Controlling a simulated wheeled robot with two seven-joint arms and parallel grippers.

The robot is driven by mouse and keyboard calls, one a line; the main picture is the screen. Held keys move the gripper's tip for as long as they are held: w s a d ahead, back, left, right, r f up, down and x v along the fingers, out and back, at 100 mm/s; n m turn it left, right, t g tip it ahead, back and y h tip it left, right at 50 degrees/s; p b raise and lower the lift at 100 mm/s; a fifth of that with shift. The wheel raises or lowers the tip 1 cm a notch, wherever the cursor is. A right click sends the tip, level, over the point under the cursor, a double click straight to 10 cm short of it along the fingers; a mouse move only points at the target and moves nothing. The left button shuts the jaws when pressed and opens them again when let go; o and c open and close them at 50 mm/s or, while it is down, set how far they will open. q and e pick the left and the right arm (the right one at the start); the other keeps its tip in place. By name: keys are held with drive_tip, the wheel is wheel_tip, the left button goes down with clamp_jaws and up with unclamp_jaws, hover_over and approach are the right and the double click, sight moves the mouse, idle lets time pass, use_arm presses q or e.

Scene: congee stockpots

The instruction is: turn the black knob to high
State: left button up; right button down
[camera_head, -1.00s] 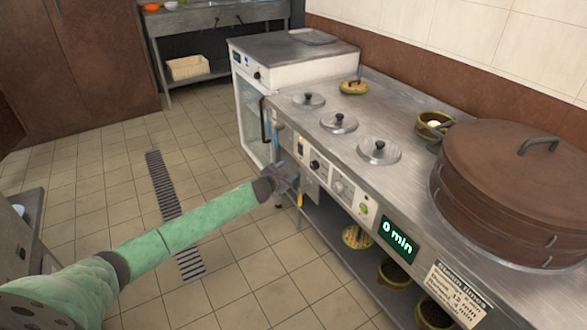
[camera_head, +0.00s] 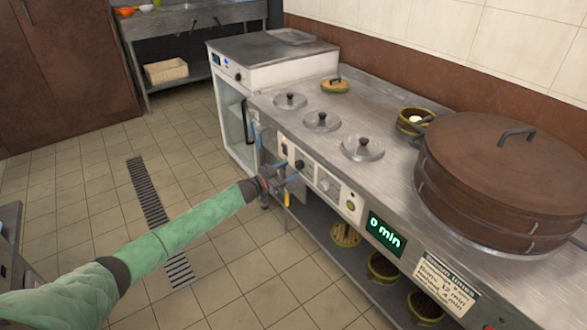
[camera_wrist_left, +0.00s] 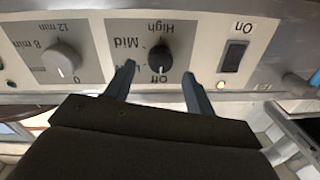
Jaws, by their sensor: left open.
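The black knob (camera_head: 299,164) is on the front panel of the steel counter. In the left wrist view, which shows the panel upside down, the black knob (camera_wrist_left: 160,58) has printed labels Off, Mid and High around it. Its white mark appears to be on the Off side. My left gripper (camera_head: 291,172) is open just in front of the panel, close to the knob. In the wrist view the left gripper's fingers (camera_wrist_left: 159,73) are apart, with the Off label between them. I cannot tell whether they touch anything. My right gripper is not in view.
The tiled floor (camera_head: 225,270) is clear.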

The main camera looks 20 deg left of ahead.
sight(297, 166)
use_arm(q)
drive_tip(key=shift+x, duration=1.5)
drive_tip(key=c, duration=1)
